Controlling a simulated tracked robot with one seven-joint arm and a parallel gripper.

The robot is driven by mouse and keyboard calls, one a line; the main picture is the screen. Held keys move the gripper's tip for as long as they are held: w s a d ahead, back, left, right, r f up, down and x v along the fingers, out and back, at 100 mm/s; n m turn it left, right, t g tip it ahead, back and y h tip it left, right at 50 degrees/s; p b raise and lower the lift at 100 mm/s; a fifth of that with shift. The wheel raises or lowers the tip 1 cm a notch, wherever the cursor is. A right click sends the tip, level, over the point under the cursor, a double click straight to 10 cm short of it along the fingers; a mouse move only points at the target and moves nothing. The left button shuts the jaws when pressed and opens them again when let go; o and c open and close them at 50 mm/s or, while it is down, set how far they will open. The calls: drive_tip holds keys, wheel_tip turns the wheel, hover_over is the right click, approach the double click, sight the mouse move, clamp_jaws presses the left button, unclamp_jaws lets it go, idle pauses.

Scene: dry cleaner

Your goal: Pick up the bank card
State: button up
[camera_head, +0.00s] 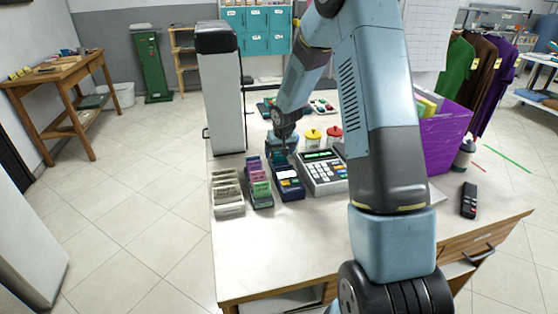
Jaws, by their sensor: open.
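I cannot pick out the bank card for certain; at this size it may be hidden behind my gripper or too small to tell. I see nothing held between the fingers. The counter (275,250) has a pale top and a wooden edge.
Left of the terminal stand a dark rack of coloured tags (260,184) and a pale rack (227,192). A tall white unit (221,88) stands at the left. The front counter is clear.

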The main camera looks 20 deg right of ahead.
drive_tip(key=shift+f, duration=0.1)
drive_tip(key=c, duration=1.1)
drive_tip(key=shift+w+r, duration=0.1)
drive_tip(key=shift+r, duration=0.45)
drive_tip(key=shift+w+v, duration=0.25)
drive_tip(key=shift+v, duration=1)
drive_tip(key=s+r, duration=0.3)
drive_tip(key=s, duration=0.1)
drive_tip(key=s+r, duration=0.3)
drive_tip(key=s, duration=0.2)
drive_tip(key=s+a+r, duration=0.1)
drive_tip(key=s+r, duration=0.2)
drive_tip(key=s, duration=0.1)
drive_tip(key=shift+s+r, duration=0.35)
drive_tip(key=shift+s, duration=0.05)
